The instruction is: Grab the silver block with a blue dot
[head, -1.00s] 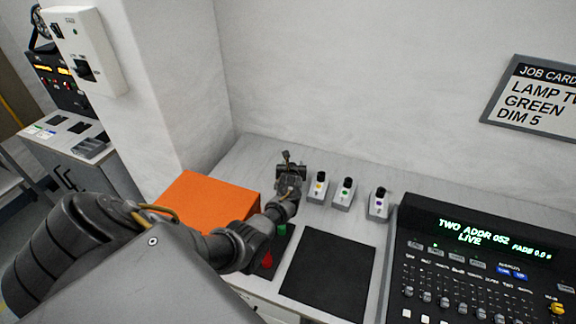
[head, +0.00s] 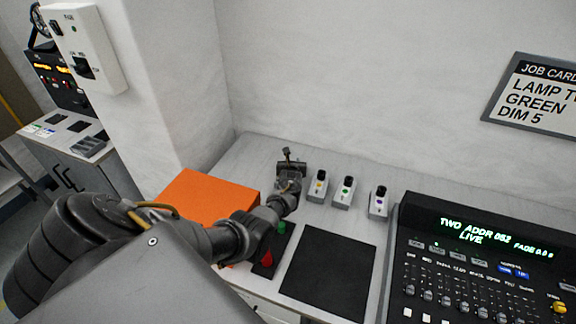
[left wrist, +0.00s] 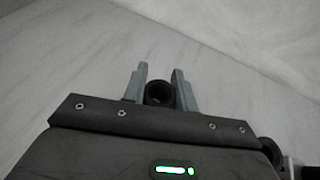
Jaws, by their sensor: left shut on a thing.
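My left gripper (head: 288,160) is at the back of the bench, left of a row of silver blocks. In the left wrist view its fingers (left wrist: 161,84) are shut on a round black-topped thing (left wrist: 159,95). The thing's lower body is hidden, and I cannot see any dot on it. The row holds a silver block with a yellow dot (head: 319,187), one with a green dot (head: 344,193), and one with a blue or violet dot (head: 380,204). Each has a black top and stands upright, apart from my gripper. My right gripper is not in view.
An orange box (head: 200,199) stands left, behind my left arm. A black mat (head: 328,275) lies bare at the front. A control desk (head: 480,265) fills the right.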

